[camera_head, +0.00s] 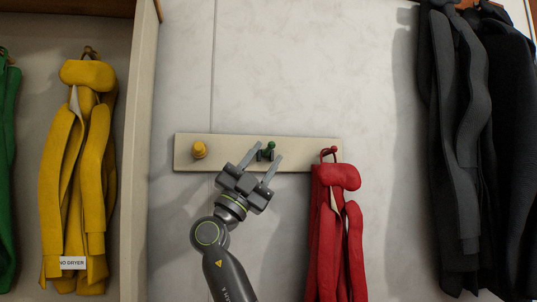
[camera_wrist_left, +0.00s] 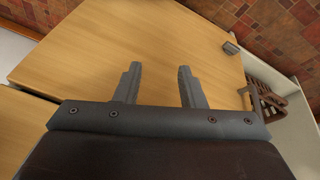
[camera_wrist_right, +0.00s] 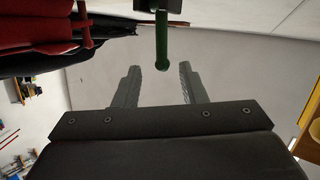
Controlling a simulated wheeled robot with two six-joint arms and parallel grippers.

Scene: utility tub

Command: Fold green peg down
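The green peg (camera_head: 267,151) is on a pale wall board (camera_head: 230,155), between a yellow peg (camera_head: 199,149) and a red peg. In the right wrist view the green peg (camera_wrist_right: 162,45) sticks out from its dark mount at the top, centred in line with the gap between my fingers. My right gripper (camera_head: 266,162) is open, with its fingers on either side of the green peg in the head view; no contact shows. In the left wrist view my left gripper (camera_wrist_left: 158,80) is open and empty, facing a wooden surface (camera_wrist_left: 110,45).
A red garment (camera_head: 335,230) hangs from the red peg just right of my right gripper. A yellow garment (camera_head: 80,180) hangs beyond a partition (camera_head: 140,150) at left. Dark garments (camera_head: 460,150) hang at right. The wall below the yellow peg is clear.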

